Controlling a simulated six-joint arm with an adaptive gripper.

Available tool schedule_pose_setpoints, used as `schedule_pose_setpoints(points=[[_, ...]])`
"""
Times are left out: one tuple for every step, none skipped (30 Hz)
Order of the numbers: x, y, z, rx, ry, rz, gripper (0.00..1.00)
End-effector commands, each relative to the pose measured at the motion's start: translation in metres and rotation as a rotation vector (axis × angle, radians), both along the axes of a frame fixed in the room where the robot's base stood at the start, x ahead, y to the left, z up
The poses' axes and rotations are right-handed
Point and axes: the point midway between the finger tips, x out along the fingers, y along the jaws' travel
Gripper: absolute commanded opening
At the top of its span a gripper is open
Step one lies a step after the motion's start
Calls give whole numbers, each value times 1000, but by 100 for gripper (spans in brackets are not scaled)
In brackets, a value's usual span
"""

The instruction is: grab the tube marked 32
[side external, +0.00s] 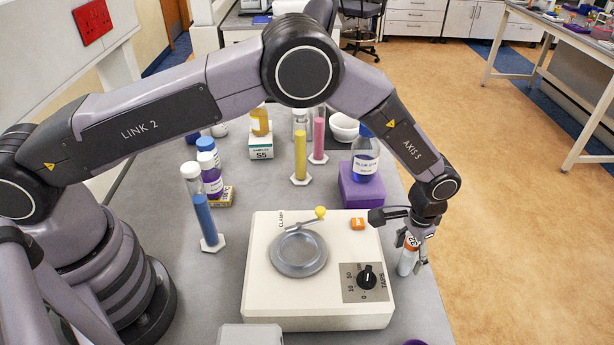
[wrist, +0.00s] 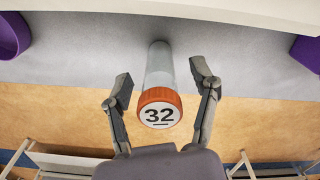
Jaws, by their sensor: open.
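The tube marked 32 (wrist: 160,72) has a clear-white body and an orange cap with a white top reading 32. It stands on the grey bench close to the bench's right edge. In the side external view the tube (side external: 406,262) shows to the right of the cream machine. My gripper (wrist: 161,100) is open, with one finger on each side of the tube; gaps show between the fingers and the cap. In the side external view my gripper (side external: 414,255) is at the tube's upper part and partly hides it.
The cream tap-density machine (side external: 330,312) with a round metal plate stands just left of the tube. A purple block (side external: 362,192) bearing a blue-liquid bottle (side external: 366,160) stands behind. Coloured cylinders and bottles stand further left. The floor lies beyond the right bench edge.

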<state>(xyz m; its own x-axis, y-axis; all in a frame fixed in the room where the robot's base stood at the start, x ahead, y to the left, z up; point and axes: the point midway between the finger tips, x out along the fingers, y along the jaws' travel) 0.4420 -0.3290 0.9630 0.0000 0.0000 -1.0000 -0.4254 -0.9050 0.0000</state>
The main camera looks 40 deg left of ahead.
Motion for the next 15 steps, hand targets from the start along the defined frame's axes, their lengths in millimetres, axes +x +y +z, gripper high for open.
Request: schedule_pose_setpoints(points=[[0, 0, -8, 1, 2, 0, 60], [0, 0, -11, 0, 1, 0, 60], [0, 0, -14, 0, 1, 0, 60], [0, 0, -16, 0, 0, 0, 60], [0, 0, -17, 0, 0, 0, 60], [0, 0, -18, 0, 0, 0, 60], [0, 0, -18, 0, -1, 0, 60], [0, 0, -18, 0, -1, 0, 60], [0, 0, -18, 0, -1, 0, 60], [0, 0, -18, 0, -1, 0, 60], [0, 0, -18, 0, -1, 0, 60], [0, 0, -17, 0, -1, 0, 58], [0, 0, -17, 0, -1, 0, 54], [0, 0, -17, 0, -1, 0, 50], [0, 0, -17, 0, -1, 0, 45]])
